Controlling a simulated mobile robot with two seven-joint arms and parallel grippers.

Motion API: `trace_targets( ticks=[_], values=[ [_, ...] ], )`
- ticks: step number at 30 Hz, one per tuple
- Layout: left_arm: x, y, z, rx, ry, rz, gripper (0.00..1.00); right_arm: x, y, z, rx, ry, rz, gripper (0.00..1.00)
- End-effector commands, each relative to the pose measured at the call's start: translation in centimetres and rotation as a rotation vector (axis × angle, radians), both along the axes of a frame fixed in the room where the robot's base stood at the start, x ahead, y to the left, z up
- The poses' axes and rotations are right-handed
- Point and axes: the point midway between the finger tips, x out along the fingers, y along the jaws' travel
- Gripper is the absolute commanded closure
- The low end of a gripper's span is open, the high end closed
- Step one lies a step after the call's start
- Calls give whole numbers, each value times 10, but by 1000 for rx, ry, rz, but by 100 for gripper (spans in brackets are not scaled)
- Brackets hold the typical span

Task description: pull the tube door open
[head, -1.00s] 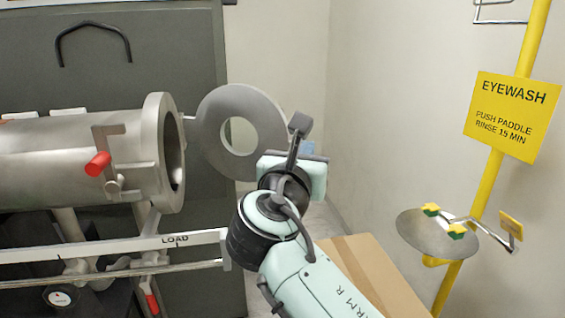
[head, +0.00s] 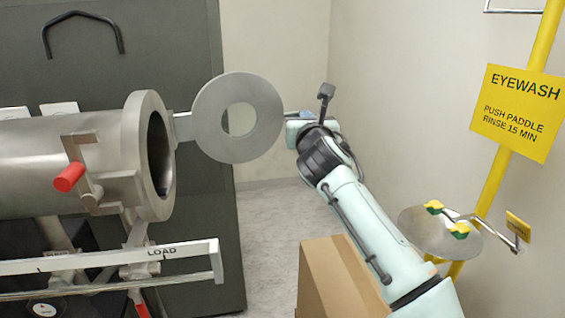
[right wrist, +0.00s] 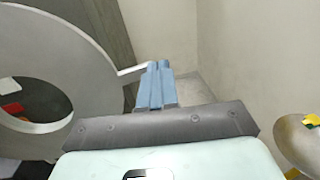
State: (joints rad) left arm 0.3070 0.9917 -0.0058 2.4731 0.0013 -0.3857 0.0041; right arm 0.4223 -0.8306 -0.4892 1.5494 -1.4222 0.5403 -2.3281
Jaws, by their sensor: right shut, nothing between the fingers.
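The tube door (head: 205,105) is a flat grey disc with a round hole in it. It stands swung away from the open mouth of the steel tube (head: 60,150), on a hinge arm at the tube's far side. My right gripper (head: 298,115) is just right of the disc's outer edge. In the right wrist view its blue fingers (right wrist: 155,85) are together with nothing between them. There the door (right wrist: 75,50) fills the left side, and a thin pale bar runs from its edge to behind the fingers. I cannot tell whether they touch. My left gripper is out of view.
A red-handled latch (head: 69,177) is on the tube's near side. A rail marked LOAD (head: 120,257) runs below. A cardboard box (head: 330,275) stands under my right arm. The yellow eyewash post (head: 490,190) and its bowl (head: 425,232) are at the right.

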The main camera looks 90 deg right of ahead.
Motion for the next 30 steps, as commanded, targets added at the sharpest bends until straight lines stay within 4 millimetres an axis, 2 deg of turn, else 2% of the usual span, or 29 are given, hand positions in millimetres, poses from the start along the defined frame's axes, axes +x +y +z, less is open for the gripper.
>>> trace_targets(
  ticks=[6,20,23,26,30],
  values=[
    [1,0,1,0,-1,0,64,-1,-6,0,0,0,-3,100],
    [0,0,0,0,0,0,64,-1,-5,0,0,-1,-4,100],
    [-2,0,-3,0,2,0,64,-2,3,0,-1,-1,-6,100],
    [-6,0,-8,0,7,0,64,-3,19,-1,-1,0,-6,100],
    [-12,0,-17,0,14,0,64,-3,51,-1,-3,1,-6,100]
  ],
)
